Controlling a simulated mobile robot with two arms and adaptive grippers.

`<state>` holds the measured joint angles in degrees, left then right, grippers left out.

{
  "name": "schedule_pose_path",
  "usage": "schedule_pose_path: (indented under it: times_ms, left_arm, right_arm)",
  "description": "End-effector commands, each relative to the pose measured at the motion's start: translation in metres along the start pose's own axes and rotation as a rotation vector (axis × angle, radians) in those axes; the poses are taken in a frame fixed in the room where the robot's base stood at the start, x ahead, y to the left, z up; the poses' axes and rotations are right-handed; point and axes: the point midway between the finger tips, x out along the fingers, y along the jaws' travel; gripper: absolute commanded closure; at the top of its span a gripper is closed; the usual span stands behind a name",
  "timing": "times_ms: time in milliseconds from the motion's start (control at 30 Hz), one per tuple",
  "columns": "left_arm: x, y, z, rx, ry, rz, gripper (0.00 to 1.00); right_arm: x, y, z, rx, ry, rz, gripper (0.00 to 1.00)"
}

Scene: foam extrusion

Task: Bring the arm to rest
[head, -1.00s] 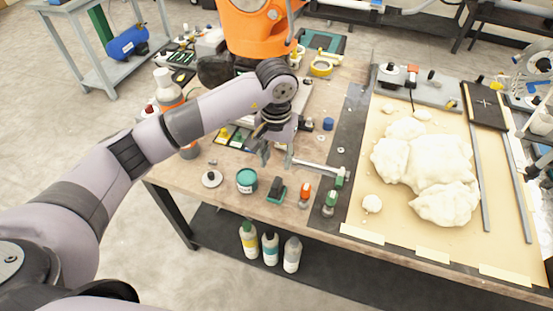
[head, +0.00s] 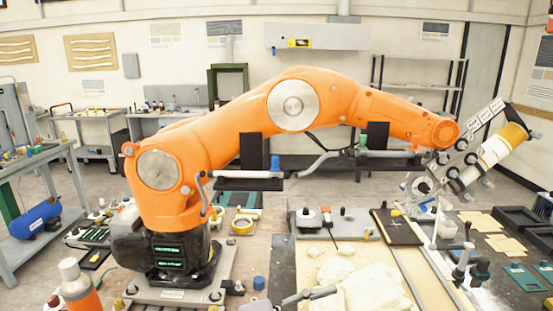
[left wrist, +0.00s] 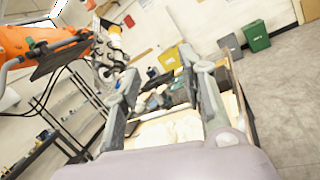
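My left gripper (left wrist: 160,62) shows in the left wrist view with its two grey fingers spread apart and nothing held between them. Beyond and between the fingers lie the table top and the pale foam (left wrist: 182,128). In the head view, a grey part that looks like a fingertip of this gripper (head: 308,294) shows at the bottom edge, just left of the foam (head: 360,285); most of my left arm is out of that picture. My right gripper is in neither view.
A large orange robot arm (head: 290,105) stands on the table and reaches right, holding an extruder tube (head: 490,150). A spray bottle (head: 78,288) stands at lower left. A black plate (head: 396,227) lies behind the foam. A green bin (left wrist: 254,36) stands on the floor.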

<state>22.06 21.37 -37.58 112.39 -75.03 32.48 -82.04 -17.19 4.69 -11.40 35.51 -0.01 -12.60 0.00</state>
Motion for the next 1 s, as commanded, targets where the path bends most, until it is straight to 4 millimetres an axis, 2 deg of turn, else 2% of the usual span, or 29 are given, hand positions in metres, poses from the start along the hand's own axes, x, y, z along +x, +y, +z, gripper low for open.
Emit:
schedule_pose_path:
  times_ms: [67,167,233,300,367,400,467,533,600,700,733,833,1000]
  left_arm:
    - [-0.014,0.028,0.019,-0.265,-0.125,0.203,0.62]
    - [-0.050,0.068,0.026,-0.613,-0.286,0.456,0.62]
    - [-0.083,0.091,0.018,-0.856,-0.402,0.629,0.62]
    - [-0.121,0.105,0.000,-1.097,-0.521,0.802,0.62]
    - [-0.156,0.110,-0.021,-1.300,-0.627,0.951,0.62]
    - [-0.180,0.108,-0.038,-1.430,-0.698,1.052,0.62]
    - [-0.214,0.097,-0.065,-1.617,-0.807,1.209,0.62]
    - [-0.252,0.074,-0.097,-1.817,-0.937,1.394,0.62]
    - [-0.283,0.042,-0.124,-1.989,-1.063,1.580,0.62]
    - [-0.316,-0.009,-0.151,-2.164,-1.223,1.828,0.62]
    - [-0.324,-0.024,-0.157,2.164,1.241,-1.864,0.62]
    - [-0.341,-0.069,-0.169,1.942,1.170,-1.783,0.62]
    - [-0.359,-0.136,-0.173,1.641,1.072,-1.686,0.62]
  right_arm:
    - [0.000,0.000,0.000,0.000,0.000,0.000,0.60]
    - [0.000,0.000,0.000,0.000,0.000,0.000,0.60]
    - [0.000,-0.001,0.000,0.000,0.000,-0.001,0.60]
    - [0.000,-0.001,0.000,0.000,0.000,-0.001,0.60]
    - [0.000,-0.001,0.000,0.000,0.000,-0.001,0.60]
    - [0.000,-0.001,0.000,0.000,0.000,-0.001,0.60]
    - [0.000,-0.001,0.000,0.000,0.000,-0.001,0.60]
    - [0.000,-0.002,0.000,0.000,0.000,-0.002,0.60]
    - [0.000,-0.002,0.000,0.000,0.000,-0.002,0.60]
    - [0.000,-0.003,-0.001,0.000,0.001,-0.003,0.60]
    - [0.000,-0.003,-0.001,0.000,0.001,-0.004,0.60]
    - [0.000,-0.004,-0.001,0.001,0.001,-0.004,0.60]
    - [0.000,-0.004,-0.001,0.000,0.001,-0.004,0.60]
